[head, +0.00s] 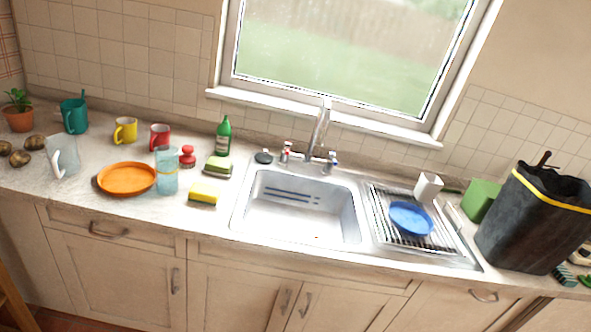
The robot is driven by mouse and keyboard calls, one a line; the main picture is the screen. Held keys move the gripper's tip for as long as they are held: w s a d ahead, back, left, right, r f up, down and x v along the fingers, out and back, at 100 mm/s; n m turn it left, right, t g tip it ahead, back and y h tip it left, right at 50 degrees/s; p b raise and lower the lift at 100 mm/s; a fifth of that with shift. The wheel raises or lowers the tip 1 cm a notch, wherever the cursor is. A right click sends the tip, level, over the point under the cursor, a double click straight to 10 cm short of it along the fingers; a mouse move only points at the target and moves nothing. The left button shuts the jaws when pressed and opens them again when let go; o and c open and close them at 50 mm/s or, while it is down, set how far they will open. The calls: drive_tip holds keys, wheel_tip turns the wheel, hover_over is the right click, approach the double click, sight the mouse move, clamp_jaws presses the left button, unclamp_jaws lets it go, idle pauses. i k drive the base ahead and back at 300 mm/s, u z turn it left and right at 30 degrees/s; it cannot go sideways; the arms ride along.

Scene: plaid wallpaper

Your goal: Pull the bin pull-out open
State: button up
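No front is marked as the bin pull-out. A cream front at the lower right (448,306) has a horizontal handle (483,296) near its top edge and could be it, but I cannot tell for sure. Its lower part is cut off by the frame. It looks closed. At the left is a drawer (70,222) with a horizontal handle (109,232), above a closed door (120,275) with an upright handle (176,281). Two closed doors with upright handles (285,300) (305,303) are under the sink. My gripper is not in view.
The counter holds a steel sink (245,215), a drying rack with a blue bowl (410,218), a black container with a yellow band (525,235), an orange plate (127,179), mugs, sponges and a green bottle (223,137). A brown wooden piece (14,300) stands at the lower left.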

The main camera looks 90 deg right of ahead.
sight(433, 308)
drive_tip(key=z, duration=0.7)
drive_tip(key=i, duration=0.1)
drive_tip(key=z, duration=3)
drive_tip(key=k, duration=0.9)
drive_tip(key=z, duration=0.2)
drive_tip(key=i, duration=0.9)
drive_tip(key=u, duration=0.1)
